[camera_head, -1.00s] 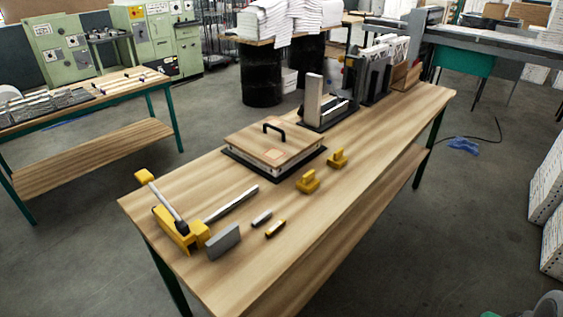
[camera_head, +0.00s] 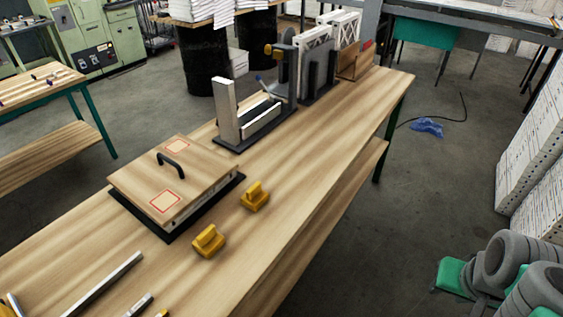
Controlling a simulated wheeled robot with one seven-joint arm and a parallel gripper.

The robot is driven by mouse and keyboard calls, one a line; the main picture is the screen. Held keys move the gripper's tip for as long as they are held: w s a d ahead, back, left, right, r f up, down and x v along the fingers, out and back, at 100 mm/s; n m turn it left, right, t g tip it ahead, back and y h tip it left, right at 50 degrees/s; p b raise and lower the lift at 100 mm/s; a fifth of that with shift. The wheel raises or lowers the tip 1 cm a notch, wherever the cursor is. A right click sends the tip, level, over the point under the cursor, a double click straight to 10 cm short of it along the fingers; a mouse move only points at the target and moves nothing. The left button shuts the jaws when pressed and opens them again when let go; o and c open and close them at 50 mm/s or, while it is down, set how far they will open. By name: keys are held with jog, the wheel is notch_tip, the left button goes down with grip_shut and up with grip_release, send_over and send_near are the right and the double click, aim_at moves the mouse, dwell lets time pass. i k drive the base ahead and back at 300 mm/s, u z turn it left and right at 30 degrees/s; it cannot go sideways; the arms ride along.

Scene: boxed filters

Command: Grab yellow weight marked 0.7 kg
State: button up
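Two yellow weights stand apart on the wooden workbench (camera_head: 330,125), right of the lidded board. The nearer yellow weight (camera_head: 208,241) is a block with a raised grip on top. The farther yellow weight (camera_head: 255,196) has a similar shape and looks slightly smaller. I cannot read a marking on either, so I cannot tell which is 0.7 kg. Both stand free, with nothing touching them. My gripper is not in view.
A wooden lidded board (camera_head: 172,180) with a black handle lies left of the weights. A metal bar (camera_head: 105,283) lies at the near left. A black-based fixture (camera_head: 255,125) stands behind. Grey ringed objects (camera_head: 510,265) are at the lower right.

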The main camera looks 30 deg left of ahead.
aim_at(255, 197)
jog(key=i, duration=3.25)
jog(key=u, duration=5.1)
jog(key=i, duration=0.5)
